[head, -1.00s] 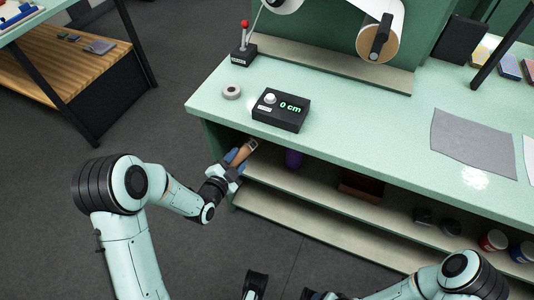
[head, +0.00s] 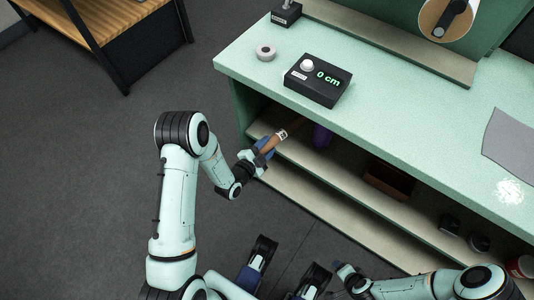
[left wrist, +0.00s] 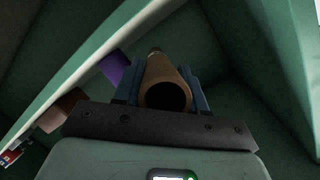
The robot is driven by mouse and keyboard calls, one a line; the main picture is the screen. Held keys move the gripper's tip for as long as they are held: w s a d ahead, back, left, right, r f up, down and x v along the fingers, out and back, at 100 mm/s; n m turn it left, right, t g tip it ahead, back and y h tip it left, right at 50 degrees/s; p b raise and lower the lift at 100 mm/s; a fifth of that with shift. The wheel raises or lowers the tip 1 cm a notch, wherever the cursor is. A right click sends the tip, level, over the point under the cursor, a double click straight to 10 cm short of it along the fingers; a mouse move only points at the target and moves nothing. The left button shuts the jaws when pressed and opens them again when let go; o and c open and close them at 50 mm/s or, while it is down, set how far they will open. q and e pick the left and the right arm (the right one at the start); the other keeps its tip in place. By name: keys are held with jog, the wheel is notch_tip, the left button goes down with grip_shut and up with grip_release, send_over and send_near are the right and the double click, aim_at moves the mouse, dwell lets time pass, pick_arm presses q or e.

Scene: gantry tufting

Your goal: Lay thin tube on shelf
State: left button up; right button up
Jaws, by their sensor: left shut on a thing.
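A slim brown tube (head: 270,145) with a pale band is in my left gripper (head: 259,156), which is shut on it. The gripper is at the left end of the open bay under the green counter. The tube's far end points up and right, beneath the counter's front edge. In the left wrist view the tube (left wrist: 170,74) shows its open dark end between blue fingers. The pale shelf (head: 345,178) runs along inside the bay; whether the tube touches it I cannot tell. My right arm is at the bottom right; its jaws are unclear.
A purple object (head: 321,136), a brown box (head: 388,181) and dark small items (head: 449,224) stand along the shelf to the right. A lower shelf lies beneath.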

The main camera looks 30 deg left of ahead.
pick_arm(q)
jog(key=shift+f, duration=0.3)
notch_tip(320, 180, down, 4)
jog(key=shift+r+b, duration=0.1)
jog(key=shift+b, duration=0.55)
pick_arm(e)
jog(key=shift+s+d+f, duration=0.1)
jog(key=shift+d+f, duration=0.1)
jog(key=shift+f, duration=0.3)
jog(key=shift+d+f, duration=0.2)
jog(key=shift+f, duration=0.3)
pick_arm(q)
jog(key=o, duration=1)
jog(key=shift+o, duration=0.3)
pick_arm(e)
jog(key=shift+s+f, duration=0.15)
jog(key=shift+s, duration=0.05)
